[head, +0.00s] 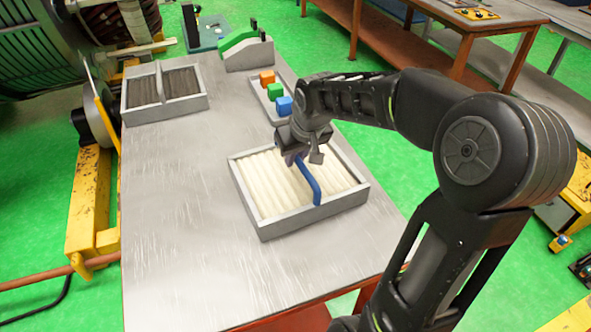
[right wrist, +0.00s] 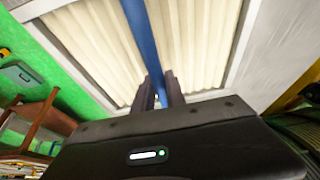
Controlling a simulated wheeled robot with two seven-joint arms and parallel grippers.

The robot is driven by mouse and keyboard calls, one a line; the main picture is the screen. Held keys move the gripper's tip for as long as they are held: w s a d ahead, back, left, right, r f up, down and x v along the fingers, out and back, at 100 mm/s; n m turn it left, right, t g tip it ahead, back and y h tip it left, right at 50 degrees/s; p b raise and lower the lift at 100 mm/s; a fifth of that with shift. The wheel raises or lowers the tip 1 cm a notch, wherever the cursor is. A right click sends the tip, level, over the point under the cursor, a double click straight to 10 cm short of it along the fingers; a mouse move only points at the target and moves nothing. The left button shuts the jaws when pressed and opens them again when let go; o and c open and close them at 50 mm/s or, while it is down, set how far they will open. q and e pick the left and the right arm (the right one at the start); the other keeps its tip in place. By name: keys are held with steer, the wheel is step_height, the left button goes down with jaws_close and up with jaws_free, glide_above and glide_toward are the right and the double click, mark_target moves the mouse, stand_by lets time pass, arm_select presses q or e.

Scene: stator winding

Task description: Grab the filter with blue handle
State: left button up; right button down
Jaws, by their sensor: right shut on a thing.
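The filter (head: 262,228) is a grey-framed square with cream pleats, lying flat on the grey table. Its blue handle (head: 305,182) arches across the middle. My right gripper (head: 294,156) is at the far part of the handle. In the right wrist view the two fingers (right wrist: 157,95) stand close together at the blue handle (right wrist: 141,38), shut on it. Cream pleats (right wrist: 95,40) show on both sides of the handle. The exact contact between fingers and handle is partly hidden. My left gripper is not in view.
A second filter with dark pleats and a grey handle (head: 158,82) lies at the table's far left. The table (head: 175,210) is clear at front left.

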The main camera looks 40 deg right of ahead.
steer(key=shift+r, duration=0.2)
step_height(320, 180, up, 10)
steer(key=shift+f, duration=0.1)
stand_by(0.8)
